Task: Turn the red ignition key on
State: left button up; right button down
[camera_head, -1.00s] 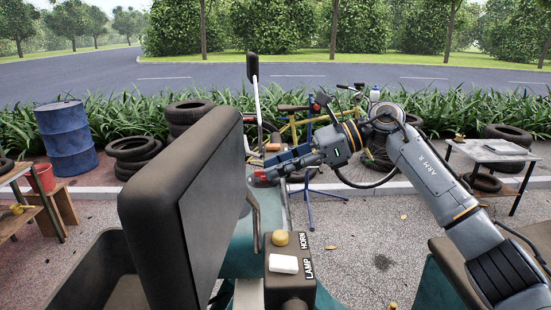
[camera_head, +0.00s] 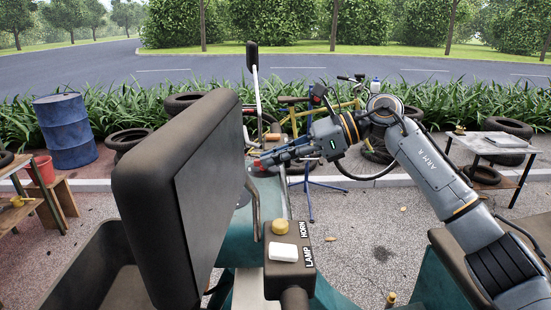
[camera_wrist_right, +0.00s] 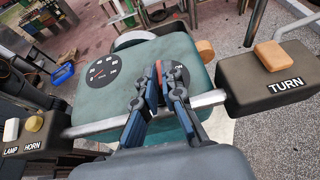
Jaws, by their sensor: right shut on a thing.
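The red ignition key (camera_wrist_right: 158,67) stands at the ON label on the teal dash panel (camera_wrist_right: 115,92), beside a round dark gauge. My right gripper (camera_wrist_right: 163,76) is shut on the key, with a blue finger on each side of it. In the head view my right gripper (camera_head: 265,161) reaches in from the right over the dash, and a little red of the key (camera_head: 257,166) shows at its tips. The fingers hide most of the key and part of the dial around it. My left gripper is not in view.
A large dark panel (camera_head: 185,190) stands close on the left of the head view. The LAMP and HORN box (camera_head: 290,265) is in front of the dash. The handlebar (camera_wrist_right: 205,98) and TURN box (camera_wrist_right: 278,80) lie close to my right gripper.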

jog(key=m+t+h+b, duration=0.1)
jog(key=m+t+b, duration=0.2)
jog(key=b, duration=0.2)
jog(key=s+m+t+h+b, duration=0.1)
jog(key=m+t+h+b, duration=0.1)
jog(key=b, duration=0.4)
jog(key=s+a+m+t+h+b, duration=0.1)
jog(key=m+t+h+b, duration=0.1)
jog(key=m+t+b, duration=0.3)
jog(key=shift+f+b, duration=0.2)
jog(key=shift+b, duration=0.35)
jog(key=shift+a+r+m+t+h+b, duration=0.1)
jog(key=shift+r+m+t+h+b, duration=0.15)
jog(key=shift+m+t+h+b, duration=0.75)
jog(key=shift+g, duration=0.3)
jog(key=c, duration=1.5)
grip_release()
jog(key=v, duration=1.2)
